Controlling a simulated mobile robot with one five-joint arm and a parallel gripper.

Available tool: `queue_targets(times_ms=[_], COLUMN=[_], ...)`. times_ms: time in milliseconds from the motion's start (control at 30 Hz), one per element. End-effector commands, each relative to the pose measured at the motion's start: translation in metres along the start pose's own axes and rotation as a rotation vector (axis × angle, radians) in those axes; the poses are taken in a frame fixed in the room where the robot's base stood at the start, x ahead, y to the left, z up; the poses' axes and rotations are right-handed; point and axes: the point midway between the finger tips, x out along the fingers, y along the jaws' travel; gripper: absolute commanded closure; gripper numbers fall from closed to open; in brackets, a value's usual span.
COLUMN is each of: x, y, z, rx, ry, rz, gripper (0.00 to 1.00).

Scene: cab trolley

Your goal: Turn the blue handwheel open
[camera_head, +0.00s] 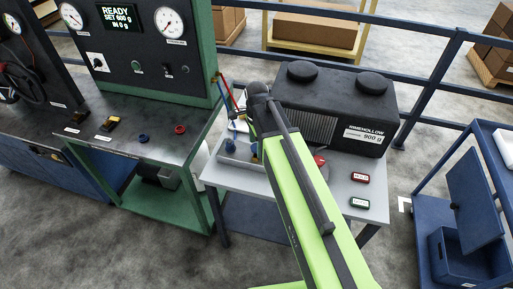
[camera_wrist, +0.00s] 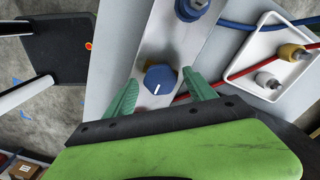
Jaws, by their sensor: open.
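The blue handwheel (camera_wrist: 160,79) is a small six-sided knob with a white line, on a light grey metal strip (camera_wrist: 165,40) in the wrist view. My gripper (camera_wrist: 160,76) has its two green fingers open, one on each side of the handwheel. A narrow gap shows between each finger and the knob, so they look apart from it; their height relative to it I cannot tell. In the head view my arm reaches over the grey table (camera_head: 345,190) and hides the gripper; a bit of blue (camera_head: 254,150) shows beside the arm.
Another blue fitting (camera_wrist: 190,8) sits farther up the strip. A blue hose (camera_wrist: 236,22), a red hose (camera_wrist: 225,84) and a white tray (camera_wrist: 235,75) with fittings lie to the right. A dark box (camera_head: 335,105) stands behind my arm. The gauge panel's display (camera_head: 120,16) reads READY, SET 600 g, IN 0 g.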

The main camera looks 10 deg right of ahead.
Motion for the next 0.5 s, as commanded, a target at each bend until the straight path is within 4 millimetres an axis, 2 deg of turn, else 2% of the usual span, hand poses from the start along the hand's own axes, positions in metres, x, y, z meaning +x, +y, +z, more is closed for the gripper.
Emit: queue_targets(times_ms=[67,500], x=[-0.0009,-0.0008], y=[0.0,0.0], z=[0.0,0.0], rx=[0.0,0.0], ry=[0.0,0.0], rz=[0.0,0.0], gripper=[0.36,0.93])
